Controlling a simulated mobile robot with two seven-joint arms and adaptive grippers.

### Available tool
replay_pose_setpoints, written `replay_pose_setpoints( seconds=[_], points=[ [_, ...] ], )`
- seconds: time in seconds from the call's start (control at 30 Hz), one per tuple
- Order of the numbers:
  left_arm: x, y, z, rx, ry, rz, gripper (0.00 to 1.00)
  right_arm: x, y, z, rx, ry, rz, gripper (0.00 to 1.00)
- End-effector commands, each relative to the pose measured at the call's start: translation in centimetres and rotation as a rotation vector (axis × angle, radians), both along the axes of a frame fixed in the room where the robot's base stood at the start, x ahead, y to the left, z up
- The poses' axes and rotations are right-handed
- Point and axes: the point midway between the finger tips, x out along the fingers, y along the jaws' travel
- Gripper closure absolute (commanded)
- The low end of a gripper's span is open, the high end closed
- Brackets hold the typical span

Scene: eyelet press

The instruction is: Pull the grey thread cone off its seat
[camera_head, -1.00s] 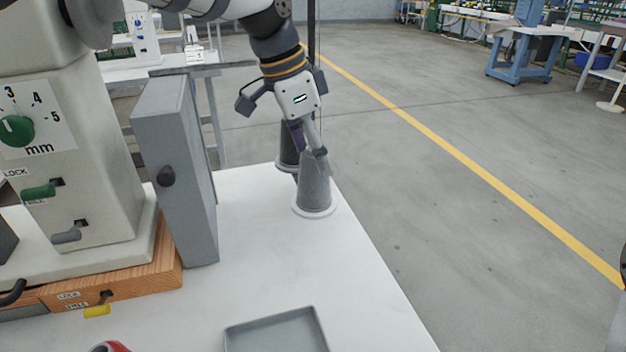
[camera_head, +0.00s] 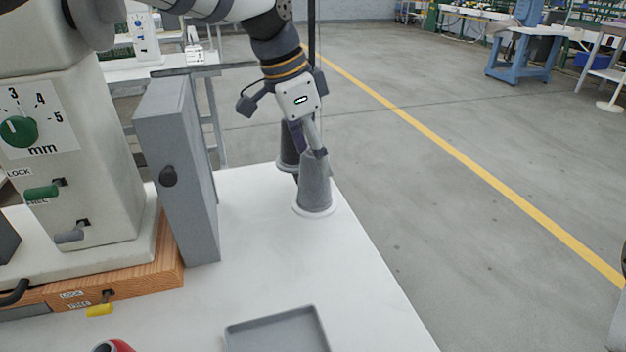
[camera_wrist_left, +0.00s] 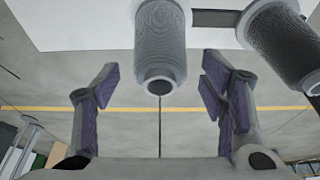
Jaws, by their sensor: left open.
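The grey thread cone (camera_head: 315,187) stands upright on its round white seat (camera_head: 313,212) near the right edge of the white table. My left gripper (camera_head: 308,145) is at the cone's top, pointing down, and hides part of it. In the left wrist view the gripper (camera_wrist_left: 160,86) is open, with purple-padded fingers on either side of the grey cone's (camera_wrist_left: 160,42) narrow end. Gaps show on both sides, so the fingers are not closed on it. My right gripper is not in view.
A darker cone (camera_head: 287,150) stands close behind the grey one; it is also at the right in the left wrist view (camera_wrist_left: 285,45). A tall grey panel (camera_head: 183,170) and the press (camera_head: 75,190) stand to the left. A grey tray (camera_head: 277,332) lies in front. Table between is clear.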

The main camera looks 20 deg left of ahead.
Motion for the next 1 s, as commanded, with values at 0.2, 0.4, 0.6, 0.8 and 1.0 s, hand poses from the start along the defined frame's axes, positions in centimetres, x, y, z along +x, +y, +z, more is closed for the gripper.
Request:
replay_pose_setpoints(
  seconds=[0.2, 0.4, 0.6, 0.8, 1.0],
  points=[
    [0.0, -0.01, 0.14, 0.0, -0.002, 0.001, 0.42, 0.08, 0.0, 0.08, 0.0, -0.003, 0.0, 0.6],
    [0.0, -0.02, 0.12, 0.0, -0.002, 0.001, 0.87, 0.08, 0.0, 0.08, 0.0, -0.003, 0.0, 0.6],
    [0.01, -0.03, 0.18, -0.001, -0.003, 0.001, 0.93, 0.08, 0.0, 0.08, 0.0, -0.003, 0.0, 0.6],
    [0.01, -0.02, 0.53, 0.0, -0.004, 0.0, 0.93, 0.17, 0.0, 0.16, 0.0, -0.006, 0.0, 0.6],
    [0.03, -0.03, 0.96, 0.0, -0.005, 0.0, 0.93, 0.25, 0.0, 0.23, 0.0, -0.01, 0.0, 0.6]
  ],
)
